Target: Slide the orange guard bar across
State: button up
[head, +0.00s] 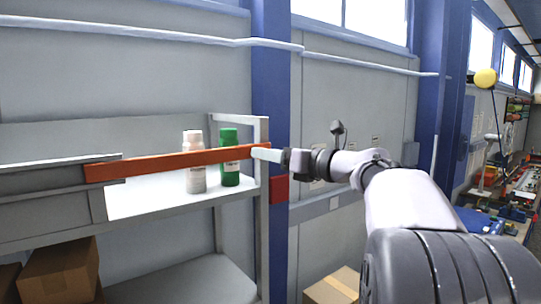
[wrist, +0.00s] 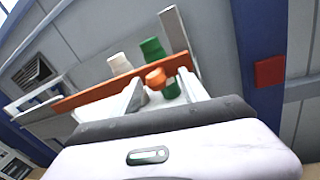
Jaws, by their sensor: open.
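The orange guard bar (head: 165,163) runs across the front of the upper shelf, from a grey rail on the left to the shelf's right post. It also crosses the wrist view (wrist: 95,92). A rounded orange knob (wrist: 155,78) stands out from it in the wrist view. My gripper (head: 262,153) is at the bar's right end in the head view. In the wrist view my gripper (wrist: 159,80) is open, with one finger on each side of the knob. Whether the fingers touch the knob cannot be told.
Behind the bar, a white bottle (head: 195,162) and a green bottle (head: 229,160) stand on the shelf (head: 150,200). A blue column (head: 270,90) with a red box (head: 279,189) is just right of the shelf. Cardboard boxes (head: 60,272) lie below.

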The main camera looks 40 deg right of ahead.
jog(key=shift+a, duration=0.1)
jog(key=b+v, duration=0.4)
jog(key=v, duration=1.3)
jog(key=shift+s, duration=0.25)
jog(key=shift+w, duration=0.1)
